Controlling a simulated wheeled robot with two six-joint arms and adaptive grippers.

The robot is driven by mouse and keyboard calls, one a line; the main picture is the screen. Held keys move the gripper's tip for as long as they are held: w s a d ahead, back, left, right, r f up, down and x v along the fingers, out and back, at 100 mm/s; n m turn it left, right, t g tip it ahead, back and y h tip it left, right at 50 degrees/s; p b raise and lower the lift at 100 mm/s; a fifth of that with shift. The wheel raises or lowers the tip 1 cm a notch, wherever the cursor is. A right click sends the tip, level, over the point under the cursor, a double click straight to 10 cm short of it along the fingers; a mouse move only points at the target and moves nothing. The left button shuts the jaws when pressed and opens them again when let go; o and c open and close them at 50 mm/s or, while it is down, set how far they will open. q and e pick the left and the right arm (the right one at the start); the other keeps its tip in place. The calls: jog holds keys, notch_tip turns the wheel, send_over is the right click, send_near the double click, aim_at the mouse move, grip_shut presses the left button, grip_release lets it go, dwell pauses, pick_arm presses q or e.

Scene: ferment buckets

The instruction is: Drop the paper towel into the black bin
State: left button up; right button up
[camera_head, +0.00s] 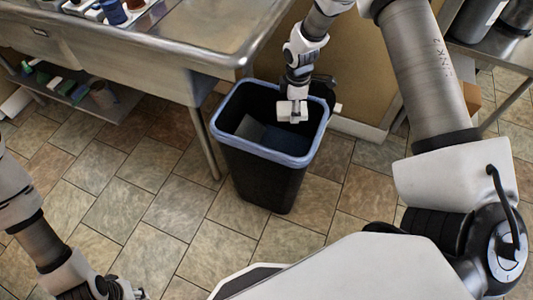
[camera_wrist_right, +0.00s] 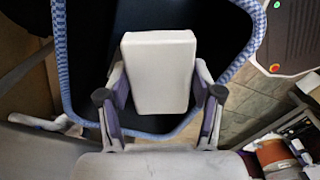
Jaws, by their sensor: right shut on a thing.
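The paper towel (camera_head: 291,111) is a small white block in my right gripper (camera_head: 295,93). In the right wrist view, the towel (camera_wrist_right: 158,72) sits between the two fingers, which press on its sides. The black bin (camera_head: 262,183) stands on the floor with a blue liner folded over its rim, and its mouth is open. The towel is over the mouth, inside the rim outline in both views; its exact height cannot be told. My left gripper (camera_head: 122,291) is at the lower left edge, partly cut off, away from the bin.
A steel sink table (camera_head: 150,62) stands left of the bin, its corner close to the rim. Its lower shelf (camera_head: 70,92) holds several small items. A metal rack (camera_head: 490,55) is at the upper right. The tiled floor (camera_head: 150,205) left of the bin is clear.

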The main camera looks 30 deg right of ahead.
notch_tip(320, 180, down, 5)
jog(key=b, duration=0.4)
jog(key=shift+w+f, duration=0.1)
jog(key=o, duration=1.2)
notch_tip(320, 180, up, 12)
jog(key=shift+r, duration=0.1)
jog(key=shift+a, duration=0.15)
